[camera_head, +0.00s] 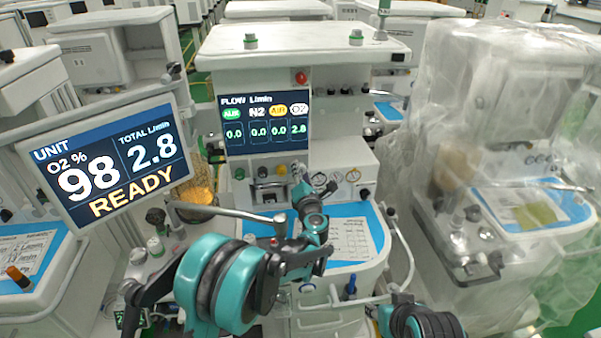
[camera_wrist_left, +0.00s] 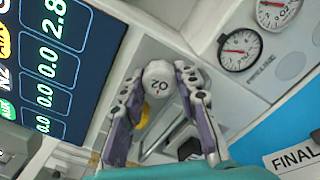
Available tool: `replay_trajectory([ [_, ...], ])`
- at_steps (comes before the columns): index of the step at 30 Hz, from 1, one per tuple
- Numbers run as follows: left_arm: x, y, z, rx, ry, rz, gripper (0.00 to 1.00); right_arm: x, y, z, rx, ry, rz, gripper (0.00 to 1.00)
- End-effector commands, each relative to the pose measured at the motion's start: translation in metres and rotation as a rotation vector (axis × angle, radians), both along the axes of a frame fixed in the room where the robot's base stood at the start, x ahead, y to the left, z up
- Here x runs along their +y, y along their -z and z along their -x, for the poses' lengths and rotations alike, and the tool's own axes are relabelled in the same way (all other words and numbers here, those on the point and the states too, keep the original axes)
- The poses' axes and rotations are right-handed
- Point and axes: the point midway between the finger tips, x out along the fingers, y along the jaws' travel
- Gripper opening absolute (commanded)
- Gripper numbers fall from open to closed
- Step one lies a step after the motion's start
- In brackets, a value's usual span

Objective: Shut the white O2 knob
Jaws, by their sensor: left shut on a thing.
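The white O2 knob (camera_wrist_left: 158,78), marked "O2", sits between the two fingertips of my left gripper (camera_wrist_left: 160,82) in the left wrist view. The fingers are shut on the knob's sides. In the head view my left gripper (camera_head: 301,182) reaches up to the knob row under the flow screen and hides the O2 knob. The flow screen (camera_head: 266,120) reads 2.8 under O2 and 0.0 in the other columns. The tilted monitor (camera_head: 108,160) reads O2 98 %, total 2.8 L/min and READY.
A yellow knob (camera_wrist_left: 143,115) lies close beside my left fingers. Gauges (camera_wrist_left: 239,50) are to the right in the wrist view. A grey bar (camera_head: 225,211) crosses in front of the cart. A plastic-covered cart (camera_head: 510,70) stands at right; a blue worktop (camera_head: 376,228) lies below.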

Motion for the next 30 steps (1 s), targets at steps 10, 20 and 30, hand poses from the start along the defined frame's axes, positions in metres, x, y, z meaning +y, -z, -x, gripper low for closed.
replay_trajectory([
  [10, 0.0001, 0.0001, -0.0001, 0.053, 0.0, -0.324, 0.01, 0.0, 0.0038, 0.0, 0.0, 0.0, 0.0, 0.4],
  [20, 0.0001, -0.0003, -0.0001, 0.104, 0.0, -0.632, 0.01, 0.0, 0.006, 0.0, 0.0, 0.0, 0.0, 0.4],
  [30, 0.0001, -0.0006, 0.0, 0.157, 0.0, -0.951, 0.01, 0.0, 0.0079, 0.0, 0.0, 0.0, 0.0, 0.4],
])
